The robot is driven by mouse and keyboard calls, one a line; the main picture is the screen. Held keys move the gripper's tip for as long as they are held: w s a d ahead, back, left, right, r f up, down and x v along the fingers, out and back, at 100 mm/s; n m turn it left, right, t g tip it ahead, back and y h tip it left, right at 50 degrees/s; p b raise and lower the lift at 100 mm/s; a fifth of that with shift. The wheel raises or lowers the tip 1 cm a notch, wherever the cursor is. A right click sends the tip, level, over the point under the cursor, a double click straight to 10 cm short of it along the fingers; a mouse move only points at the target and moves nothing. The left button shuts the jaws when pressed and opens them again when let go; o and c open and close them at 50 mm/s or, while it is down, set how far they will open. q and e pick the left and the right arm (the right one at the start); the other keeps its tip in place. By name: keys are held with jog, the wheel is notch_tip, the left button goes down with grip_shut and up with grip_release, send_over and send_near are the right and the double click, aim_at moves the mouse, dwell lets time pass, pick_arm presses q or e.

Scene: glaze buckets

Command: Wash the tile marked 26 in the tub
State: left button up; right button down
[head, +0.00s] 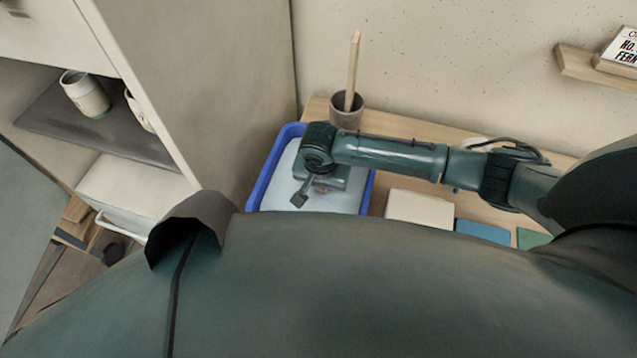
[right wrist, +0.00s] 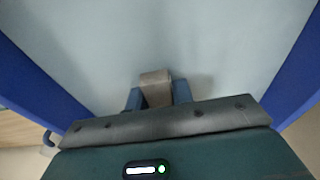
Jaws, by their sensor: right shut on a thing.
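The blue tub (head: 254,184) stands on the table with pale liquid in it; its blue walls also show in the right wrist view (right wrist: 35,80). My right gripper (head: 305,190) is low inside the tub, over or in the liquid. In the right wrist view it (right wrist: 157,98) is shut on a small grey-brown piece (right wrist: 156,80), perhaps the tile. The piece shows as a dark flat shape in the head view (head: 299,199). No number is readable on it, and I cannot tell whether it is under the liquid. My left gripper is not in view.
A grey-brown pot (head: 346,114) with a wooden stick stands behind the tub. A cream block (head: 420,208), a blue one (head: 484,231) and a green one (head: 532,238) lie right of it. A shelf unit (head: 160,90) stands close left. A wall shelf (head: 575,62) is at upper right.

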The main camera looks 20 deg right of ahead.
jog(key=shift+a, duration=0.15)
jog(key=shift+a, duration=1.1)
jog(key=shift+d+p, duration=0.15)
jog(key=shift+p, duration=0.2)
jog(key=shift+d+p, duration=0.45)
jog(key=shift+d, duration=0.65)
jog(key=shift+a, duration=0.1)
jog(key=shift+a+p, duration=0.35)
jog(key=shift+a, duration=0.8)
